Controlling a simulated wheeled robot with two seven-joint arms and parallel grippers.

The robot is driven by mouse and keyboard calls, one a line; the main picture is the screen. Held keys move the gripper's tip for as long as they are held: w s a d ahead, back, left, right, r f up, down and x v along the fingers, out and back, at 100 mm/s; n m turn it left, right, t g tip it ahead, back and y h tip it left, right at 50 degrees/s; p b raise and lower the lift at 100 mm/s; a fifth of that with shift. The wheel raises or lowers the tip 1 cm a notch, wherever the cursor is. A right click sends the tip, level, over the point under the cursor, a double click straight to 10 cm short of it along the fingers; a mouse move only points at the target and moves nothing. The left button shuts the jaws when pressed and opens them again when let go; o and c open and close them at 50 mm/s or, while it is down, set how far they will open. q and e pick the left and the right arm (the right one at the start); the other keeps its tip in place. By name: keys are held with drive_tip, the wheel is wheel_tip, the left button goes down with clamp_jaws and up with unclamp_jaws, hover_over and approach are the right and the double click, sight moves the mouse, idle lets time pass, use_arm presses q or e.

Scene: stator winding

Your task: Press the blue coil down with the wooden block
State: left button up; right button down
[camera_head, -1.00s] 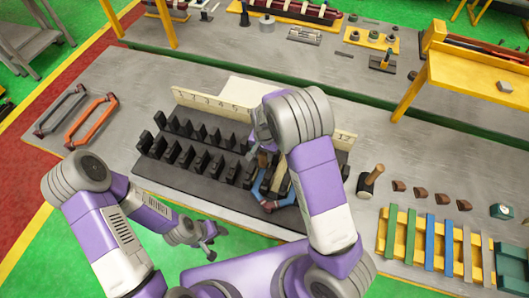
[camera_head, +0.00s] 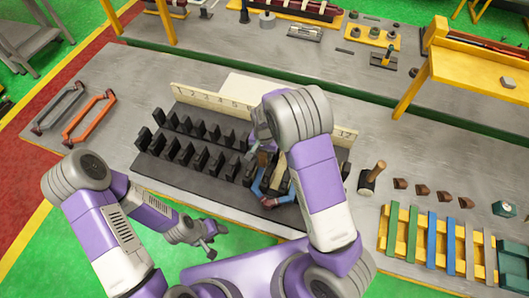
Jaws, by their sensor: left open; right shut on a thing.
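The blue coil (camera_head: 257,187) sits among the black slot blocks of the dark stator fixture (camera_head: 185,182), right of its middle. Its front end shows, and my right arm covers part of the rest. My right gripper (camera_head: 264,140) is over the fixture behind the coil, largely hidden by its own arm. It is shut on the wooden block (camera_head: 269,148), of which only a small tan part shows. I cannot tell whether the block touches the coil. My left gripper (camera_head: 208,238) is open and empty in front of the fixture, over the green floor.
A numbered pale strip (camera_head: 210,100) runs along the fixture's back. A mallet (camera_head: 371,180) and several brown pieces (camera_head: 421,190) lie to the right, near a yellow rack (camera_head: 400,235) with coloured strips. Orange (camera_head: 90,117) and dark coil frames lie at left on bare table.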

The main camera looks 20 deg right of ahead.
drive_tip(key=shift+f+b, duration=0.3)
drive_tip(key=shift+f, duration=0.25)
idle(0.9)
wheel_tip(320, 180, up, 12)
drive_tip(key=p, duration=0.9)
drive_tip(key=shift+f, duration=0.15)
